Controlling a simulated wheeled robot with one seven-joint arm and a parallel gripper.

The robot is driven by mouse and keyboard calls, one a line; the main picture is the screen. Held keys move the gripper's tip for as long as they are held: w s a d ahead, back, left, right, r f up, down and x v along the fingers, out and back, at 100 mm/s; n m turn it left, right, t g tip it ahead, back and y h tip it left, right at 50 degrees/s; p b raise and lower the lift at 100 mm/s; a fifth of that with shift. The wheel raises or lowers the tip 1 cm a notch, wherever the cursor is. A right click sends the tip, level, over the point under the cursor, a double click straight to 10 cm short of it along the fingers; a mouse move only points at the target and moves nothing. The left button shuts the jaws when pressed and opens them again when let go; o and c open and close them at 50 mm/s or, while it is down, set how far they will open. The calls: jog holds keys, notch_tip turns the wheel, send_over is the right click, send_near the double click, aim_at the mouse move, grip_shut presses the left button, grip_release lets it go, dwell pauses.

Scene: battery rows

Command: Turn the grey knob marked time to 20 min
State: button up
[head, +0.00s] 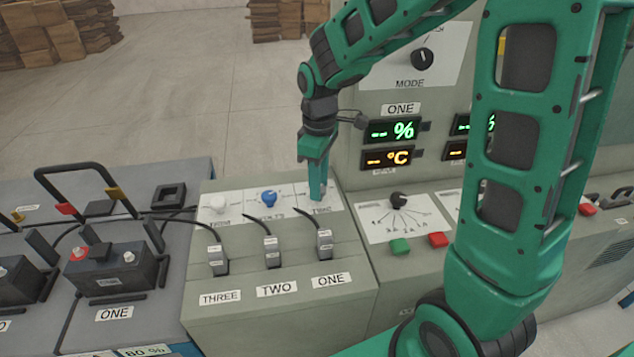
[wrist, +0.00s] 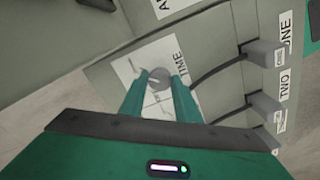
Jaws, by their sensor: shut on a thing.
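The grey knob (wrist: 158,78) sits on a white dial plate (wrist: 134,72) marked TIME, seen in the wrist view. My gripper (wrist: 160,88) points down at the plate, with one green finger on each side of the knob, and is shut on it. In the head view my gripper (head: 318,192) stands over the right-hand plate on top of the grey console (head: 285,240), and its fingers hide the knob there. The scale marks around the knob are too small and partly covered, so I cannot read its setting.
A blue knob (head: 268,198) and a white knob (head: 218,204) stand left of my gripper. Black cables run to plugs (head: 324,243) in front.

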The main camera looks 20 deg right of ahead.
jog(key=shift+w+r, duration=0.1)
jog(key=shift+w, duration=0.05)
jog(key=o, duration=1)
jog(key=shift+o, duration=0.2)
notch_tip(320, 180, up, 11)
jog(key=shift+f, duration=0.2)
